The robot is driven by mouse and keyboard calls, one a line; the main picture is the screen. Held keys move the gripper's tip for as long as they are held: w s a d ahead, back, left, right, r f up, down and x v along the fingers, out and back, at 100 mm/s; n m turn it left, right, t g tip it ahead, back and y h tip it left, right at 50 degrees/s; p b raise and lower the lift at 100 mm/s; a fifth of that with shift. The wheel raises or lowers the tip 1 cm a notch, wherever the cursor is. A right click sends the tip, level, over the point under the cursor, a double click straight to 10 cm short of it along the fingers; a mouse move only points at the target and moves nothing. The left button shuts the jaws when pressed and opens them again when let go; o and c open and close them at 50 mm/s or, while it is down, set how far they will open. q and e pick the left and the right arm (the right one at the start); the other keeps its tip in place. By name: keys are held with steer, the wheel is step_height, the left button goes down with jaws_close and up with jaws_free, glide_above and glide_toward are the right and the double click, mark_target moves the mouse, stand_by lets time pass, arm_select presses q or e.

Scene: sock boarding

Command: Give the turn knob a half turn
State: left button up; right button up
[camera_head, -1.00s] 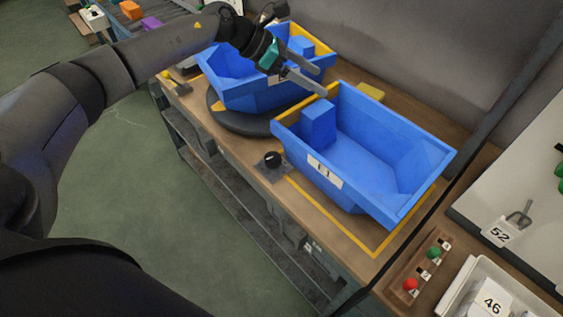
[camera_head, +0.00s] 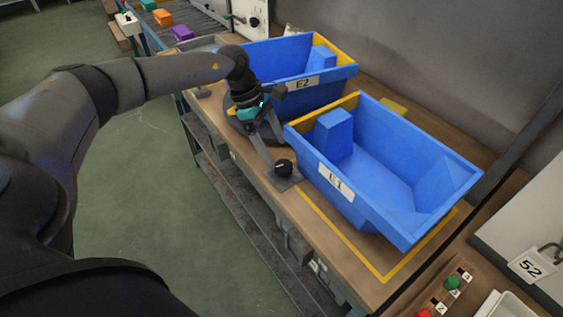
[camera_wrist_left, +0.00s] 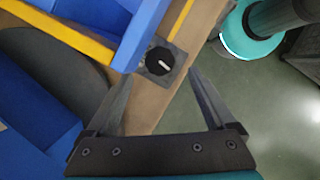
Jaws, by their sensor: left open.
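The turn knob (camera_head: 283,168) is a black round knob on a grey plate at the front edge of the wooden bench. In the left wrist view the knob (camera_wrist_left: 160,60) carries a white pointer line and lies beyond the fingertips, between their lines. My left gripper (camera_head: 272,152) is open and empty, its fingers pointing down beside the knob; the wrist view shows the two fingers (camera_wrist_left: 158,80) wide apart. I see no contact with the knob. My right gripper is not in view.
A blue bin labelled E1 (camera_head: 452,187) stands close to the right of the knob. A blue bin labelled E2 (camera_head: 262,62) stands behind my gripper on a dark turntable (camera_head: 236,124). Red and green buttons (camera_head: 452,283) sit at the lower right. Open floor (camera_head: 140,220) lies left of the bench.

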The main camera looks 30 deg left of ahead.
mark_target(283, 165)
arm_select(q)
steer(key=x, duration=0.5)
steer(key=shift+d+f+b, duration=0.2)
steer(key=shift+f+b, duration=0.1)
steer(key=shift+f, duration=0.05)
steer(key=shift+c, duration=0.4)
steer(key=c, duration=1.3)
steer(key=shift+r+n+p, duration=0.15)
steer(key=shift+n+p, duration=0.45)
steer(key=shift+p, duration=0.25)
steer(key=n+t+y+p, duration=0.1)
steer(key=n+p, duration=0.3)
steer(key=p, duration=0.3)
steer(key=n+t+y+p, duration=0.1)
steer(key=n+p, duration=0.4)
steer(key=p, duration=0.1)
steer(key=n+t+y+p, duration=0.1)
steer(key=n+y+p, duration=0.1)
steer(key=n+p, duration=0.2)
steer(key=shift+s+d+r+n+t+p, duration=0.1)
steer(key=shift+s+d+n+t+p, duration=0.2)
steer(key=shift+p, duration=1.5)
steer(key=shift+w+n+y+p, duration=0.15)
steer(key=shift+n+y+p, duration=0.45)
steer(key=shift+n, duration=0.6)
steer(key=shift+n+p, duration=0.55)
steer(key=shift+n, duration=0.35)
steer(key=o, duration=1.4)
steer(key=shift+f+m+b, duration=0.3)
steer(key=shift+m, duration=0.1)
